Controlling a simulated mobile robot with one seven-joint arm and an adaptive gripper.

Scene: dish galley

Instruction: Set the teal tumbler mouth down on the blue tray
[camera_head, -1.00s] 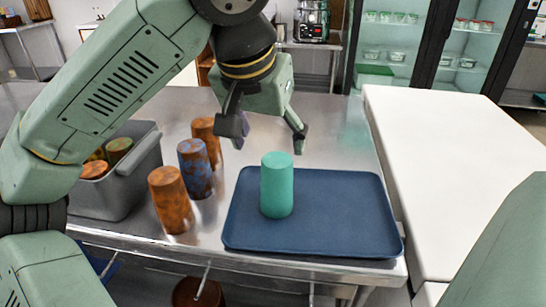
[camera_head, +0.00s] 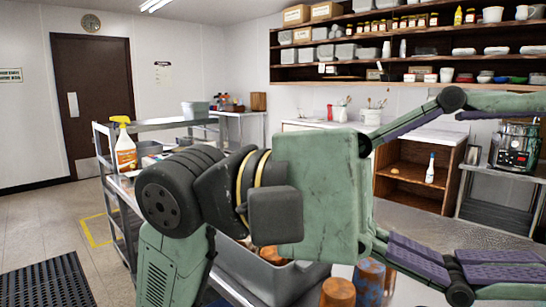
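The teal tumbler and the blue tray are out of view now. About a second ago the tumbler stood upright on the tray, with a closed, flat end up. My gripper (camera_head: 510,187) is large and close in the head view. Its two fingers are spread wide and point right, with nothing between them. The fingertips run to the right edge of the picture.
A grey bin (camera_head: 262,278) holds orange tumblers (camera_head: 272,255), partly hidden by my arm. A rust-orange tumbler (camera_head: 338,292) and a blue-and-rust tumbler (camera_head: 369,279) stand right of it. A cart with a spray bottle (camera_head: 125,150) stands at left. Wall shelves (camera_head: 400,60) are behind.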

